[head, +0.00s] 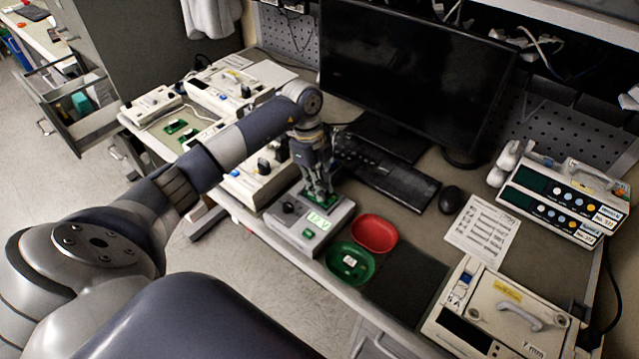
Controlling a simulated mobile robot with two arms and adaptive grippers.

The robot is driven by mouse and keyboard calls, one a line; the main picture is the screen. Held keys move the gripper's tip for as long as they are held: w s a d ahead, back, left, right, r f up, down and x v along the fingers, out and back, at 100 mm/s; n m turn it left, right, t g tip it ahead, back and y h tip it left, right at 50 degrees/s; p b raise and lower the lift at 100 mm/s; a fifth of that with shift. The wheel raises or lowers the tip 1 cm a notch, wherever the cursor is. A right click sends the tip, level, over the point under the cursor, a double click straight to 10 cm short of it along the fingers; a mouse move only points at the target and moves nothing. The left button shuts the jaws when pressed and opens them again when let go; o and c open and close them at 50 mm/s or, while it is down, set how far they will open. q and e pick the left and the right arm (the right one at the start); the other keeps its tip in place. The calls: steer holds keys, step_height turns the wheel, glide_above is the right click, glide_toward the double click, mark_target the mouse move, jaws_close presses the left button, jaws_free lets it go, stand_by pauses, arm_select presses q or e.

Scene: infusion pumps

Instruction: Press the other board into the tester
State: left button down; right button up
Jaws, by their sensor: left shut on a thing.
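My left gripper (319,190) points down over the tester (290,226), a pale box with a dark knob and a lit green display. The gripper is shut on a small green board, mostly hidden by the fingers, at the tester's top. I cannot tell whether the board is seated or just above its place. Another small board with a white part lies in the green bowl (336,274). Two green boards (175,127) lie on a light surface at the far left of the bench. My right gripper is not in view.
A red bowl (374,233) stands beside the green one. A keyboard (385,178), mouse (451,199) and monitor (415,70) are behind. Opened pump housings stand at left, and a pump (500,318) and stacked units (560,205) at right. A dark mat (405,285) is bare.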

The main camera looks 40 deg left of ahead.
arm_select(q)
steer(key=shift+f, duration=0.3)
stand_by(0.5)
steer(key=c, duration=1.5)
jaws_free()
steer(key=shift+o, duration=0.2)
steer(key=shift+r, duration=0.1)
step_height(320, 180, up, 7)
steer(key=p, duration=0.5)
steer(key=shift+p, duration=0.35)
